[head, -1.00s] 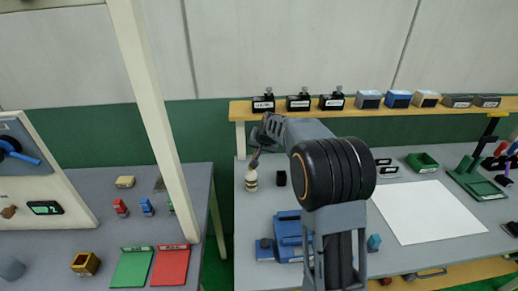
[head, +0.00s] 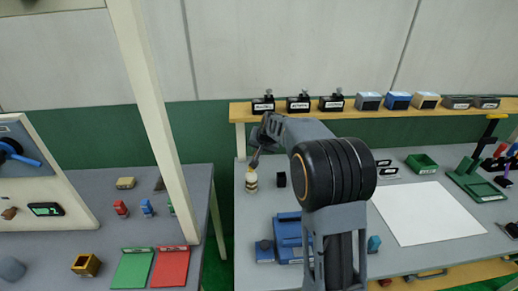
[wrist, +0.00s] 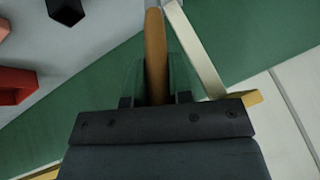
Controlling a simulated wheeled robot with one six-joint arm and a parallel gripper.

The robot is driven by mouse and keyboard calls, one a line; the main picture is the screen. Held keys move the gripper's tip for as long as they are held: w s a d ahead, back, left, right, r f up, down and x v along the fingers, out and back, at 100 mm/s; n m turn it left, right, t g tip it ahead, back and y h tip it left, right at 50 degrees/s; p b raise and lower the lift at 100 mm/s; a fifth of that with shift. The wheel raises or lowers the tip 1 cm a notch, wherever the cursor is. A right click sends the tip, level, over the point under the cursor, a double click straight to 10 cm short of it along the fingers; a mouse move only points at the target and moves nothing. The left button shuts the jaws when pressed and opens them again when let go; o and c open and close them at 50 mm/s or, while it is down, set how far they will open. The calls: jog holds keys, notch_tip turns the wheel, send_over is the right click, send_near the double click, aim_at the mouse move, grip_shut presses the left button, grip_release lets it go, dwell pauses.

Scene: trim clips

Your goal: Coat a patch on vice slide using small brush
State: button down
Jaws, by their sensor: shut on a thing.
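My gripper (head: 260,147) is at the back left of the right-hand bench, pointing down. In the wrist view its two fingers (wrist: 155,85) are shut on the brown handle of the small brush (wrist: 155,42). The brush's far end runs out of the top of that view. In the head view the brush reaches down to the top of a small pale jar with dark bands (head: 251,183). I cannot tell whether its tip is inside. The blue vice (head: 288,231) stands nearer on the bench, partly hidden by my arm; its slide is not clear.
A black block (head: 281,179) stands just right of the jar. A shelf (head: 380,109) with several labelled boxes runs along the back. A white sheet (head: 428,213) lies right of my arm. A pale post (head: 155,125) rises to the left.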

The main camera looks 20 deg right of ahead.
jog(key=shift+r+p, duration=1.85)
jog(key=shift+r, duration=1.25)
jog(key=s+a+f+n+y, duration=0.1)
jog(key=s+a+f, duration=0.3)
jog(key=s+f, duration=0.5)
jog(key=s+n, duration=0.1)
jog(key=s, duration=0.2)
jog(key=shift+s+f+b, duration=0.2)
jog(key=shift+f+b, duration=0.1)
jog(key=shift+b, duration=0.05)
